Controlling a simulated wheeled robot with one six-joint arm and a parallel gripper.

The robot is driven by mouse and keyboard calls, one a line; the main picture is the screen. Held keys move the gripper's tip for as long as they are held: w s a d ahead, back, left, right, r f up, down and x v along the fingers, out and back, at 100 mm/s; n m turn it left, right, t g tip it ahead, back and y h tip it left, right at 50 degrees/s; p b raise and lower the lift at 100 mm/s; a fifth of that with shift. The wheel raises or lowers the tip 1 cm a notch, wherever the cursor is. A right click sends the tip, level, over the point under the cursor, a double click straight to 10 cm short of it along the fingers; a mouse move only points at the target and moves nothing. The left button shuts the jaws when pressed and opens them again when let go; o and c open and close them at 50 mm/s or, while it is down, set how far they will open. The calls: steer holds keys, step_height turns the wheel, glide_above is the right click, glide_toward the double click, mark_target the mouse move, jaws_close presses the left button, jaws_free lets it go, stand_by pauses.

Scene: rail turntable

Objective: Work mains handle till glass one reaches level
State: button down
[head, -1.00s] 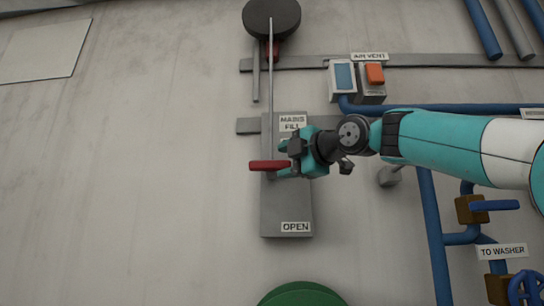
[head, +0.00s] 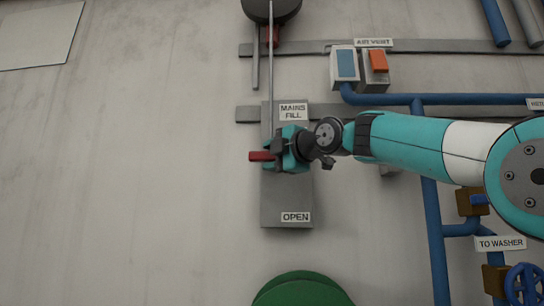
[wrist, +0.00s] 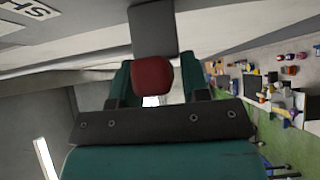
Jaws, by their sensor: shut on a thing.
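The red mains handle (head: 261,156) sticks out to the left of my gripper (head: 278,158) in the head view, in front of the grey plate (head: 287,205) labelled MAINS FILL and OPEN. My gripper is shut on the handle. The wrist view shows the red end of the handle (wrist: 152,75) between the two teal fingers. A thin rod (head: 270,85) runs up from the handle to a dark round part (head: 271,10) at the top edge. I cannot make out glass one or its level in these frames.
To the upper right is the AIR VENT panel with a blue part (head: 346,64) and an orange switch (head: 379,62). Blue pipes (head: 430,98) run right and down, with valves near the TO WASHER label (head: 501,243). A green round thing (head: 300,289) lies below the plate.

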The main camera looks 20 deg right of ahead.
steer(key=shift+s+r+p, duration=0.1)
steer(key=shift+r+p, duration=1.3)
steer(key=shift+r, duration=0.85)
steer(key=c, duration=0.9)
jaws_free()
steer(key=shift+b+v, duration=3.3)
steer(key=shift+v, duration=5.35)
steer(key=shift+f, duration=0.15)
